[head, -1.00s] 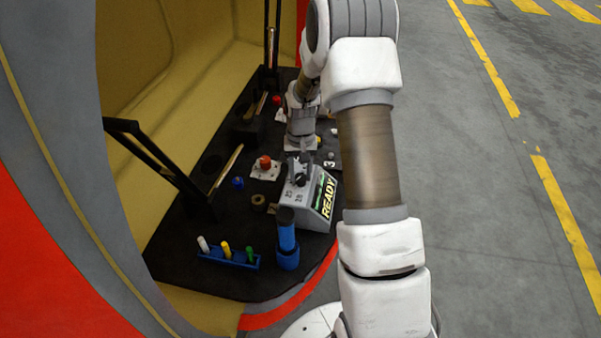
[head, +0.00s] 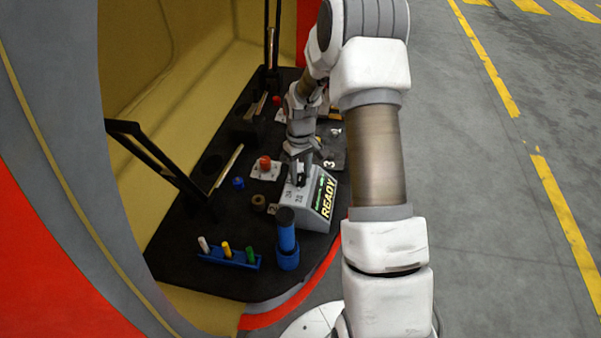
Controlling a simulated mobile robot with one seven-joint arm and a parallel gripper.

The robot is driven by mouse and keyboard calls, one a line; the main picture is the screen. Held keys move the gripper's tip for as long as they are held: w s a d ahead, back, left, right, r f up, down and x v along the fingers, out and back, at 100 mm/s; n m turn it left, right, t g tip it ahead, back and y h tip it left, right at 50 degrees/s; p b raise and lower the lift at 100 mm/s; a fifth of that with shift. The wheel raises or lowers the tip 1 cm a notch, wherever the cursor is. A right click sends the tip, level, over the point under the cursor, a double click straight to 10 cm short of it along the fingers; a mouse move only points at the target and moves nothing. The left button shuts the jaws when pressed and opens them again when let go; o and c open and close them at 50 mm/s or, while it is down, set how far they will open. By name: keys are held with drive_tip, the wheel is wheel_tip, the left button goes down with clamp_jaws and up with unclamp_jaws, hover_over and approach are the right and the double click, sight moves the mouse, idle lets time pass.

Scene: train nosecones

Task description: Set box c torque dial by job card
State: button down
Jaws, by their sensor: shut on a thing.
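A grey box (head: 316,219) with a sloped face and a green-and-white "READY" label stands on the black deck. Small markings show on its top beside a dark dial, which is mostly hidden by my gripper. My gripper (head: 300,178) points down at the top of the box and is shut on the dial. I cannot read where the dial points. I cannot make out a job card, and which letter the box bears is too small to tell.
A blue cylinder in a holder (head: 287,240) stands just in front of the box. A blue rack (head: 229,257) holds white, yellow and green pegs. A red button (head: 265,162) on a white plate and a blue knob (head: 238,183) lie left. A black strut (head: 160,165) rises at left.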

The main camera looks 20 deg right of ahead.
sight(300, 177)
idle(0.3)
drive_tip(key=shift+c, duration=2.2)
unclamp_jaws()
wheel_tip(300, 177, up, 18)
drive_tip(key=p, duration=0.2)
drive_tip(key=shift+f, duration=0.25)
drive_tip(key=s+a+r+t+p, duration=0.1)
drive_tip(key=s+a+r, duration=0.2)
drive_tip(key=s+r, duration=0.3)
drive_tip(key=s+a+r+t+p, duration=0.1)
drive_tip(key=s+a+r, duration=0.25)
drive_tip(key=r, duration=0.45)
drive_tip(key=s+a+r+m+t+p, duration=0.1)
drive_tip(key=s+a+r, duration=0.1)
drive_tip(key=s, duration=0.6)
drive_tip(key=s+a+r+m+t+p, duration=0.1)
drive_tip(key=s+r+t, duration=0.1)
drive_tip(key=s, duration=0.6)
drive_tip(key=shift+s+a+r+t, duration=0.2)
drive_tip(key=shift+s+a+t, duration=0.1)
drive_tip(key=shift+s+a, duration=0.1)
